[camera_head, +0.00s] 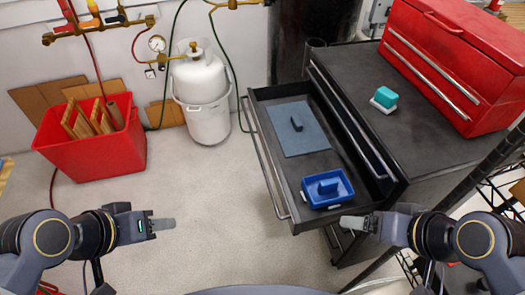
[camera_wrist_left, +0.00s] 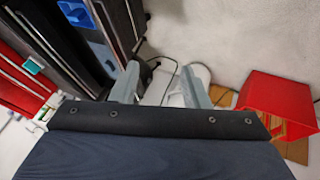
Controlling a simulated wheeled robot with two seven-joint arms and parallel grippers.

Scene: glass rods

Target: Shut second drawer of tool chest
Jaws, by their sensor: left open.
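The black tool chest (camera_head: 455,155) stands at the right. One of its drawers (camera_head: 308,162), below the top drawer front (camera_head: 350,120), is pulled far out to the left, with a long metal handle (camera_head: 266,165) along its front. It holds a blue-grey mat (camera_head: 298,130) with a small dark block and a blue tray (camera_head: 328,188). My left gripper (camera_head: 163,225) is open and empty, left of the drawer and apart from it; its spread fingers show in the left wrist view (camera_wrist_left: 160,88). My right gripper (camera_head: 355,223) is by the drawer's near corner; whether it touches is unclear.
A red toolbox (camera_head: 455,60) and a teal-and-white item (camera_head: 384,98) sit on the chest top. A white gas cylinder (camera_head: 203,95) and a red bin (camera_head: 92,140) stand at the back wall. A dark rack (camera_head: 490,165) is at the right. The floor left of the drawer is clear.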

